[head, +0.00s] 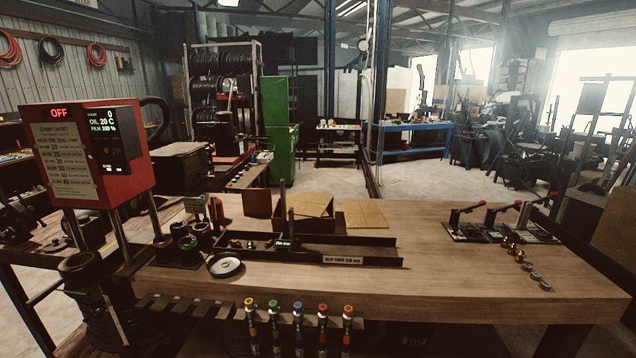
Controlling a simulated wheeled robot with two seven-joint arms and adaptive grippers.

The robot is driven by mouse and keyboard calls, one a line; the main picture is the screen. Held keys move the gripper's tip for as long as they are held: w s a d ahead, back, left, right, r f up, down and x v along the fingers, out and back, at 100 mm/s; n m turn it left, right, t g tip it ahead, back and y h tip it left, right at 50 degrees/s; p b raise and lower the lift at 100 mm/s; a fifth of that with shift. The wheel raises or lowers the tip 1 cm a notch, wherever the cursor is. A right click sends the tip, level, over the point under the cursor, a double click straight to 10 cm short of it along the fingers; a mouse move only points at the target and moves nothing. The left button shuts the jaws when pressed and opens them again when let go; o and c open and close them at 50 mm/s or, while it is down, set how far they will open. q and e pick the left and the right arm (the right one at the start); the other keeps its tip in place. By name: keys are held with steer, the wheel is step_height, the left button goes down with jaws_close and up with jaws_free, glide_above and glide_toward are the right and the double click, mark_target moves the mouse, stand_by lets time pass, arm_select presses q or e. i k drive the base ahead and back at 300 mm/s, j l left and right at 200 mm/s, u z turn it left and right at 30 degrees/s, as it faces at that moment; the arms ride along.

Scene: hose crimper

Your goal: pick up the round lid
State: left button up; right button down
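A shallow round piece with a dark rim and a pale face (225,265) lies flat near the front edge of the wooden workbench (470,285), left of centre. It looks like the round lid, but I cannot tell for sure. Nothing is seen touching it from above. Neither of my grippers shows in the head view.
A red crimper (85,150) with an "OFF" display stands at the left. Dark cylindrical pots (189,250) sit left of the round piece. A long black tray (330,250) lies behind and right of it. Coloured tubes (298,325) stand along the front edge. The bench's right-centre is clear.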

mark_target(57, 244)
steer(key=u, duration=1.65)
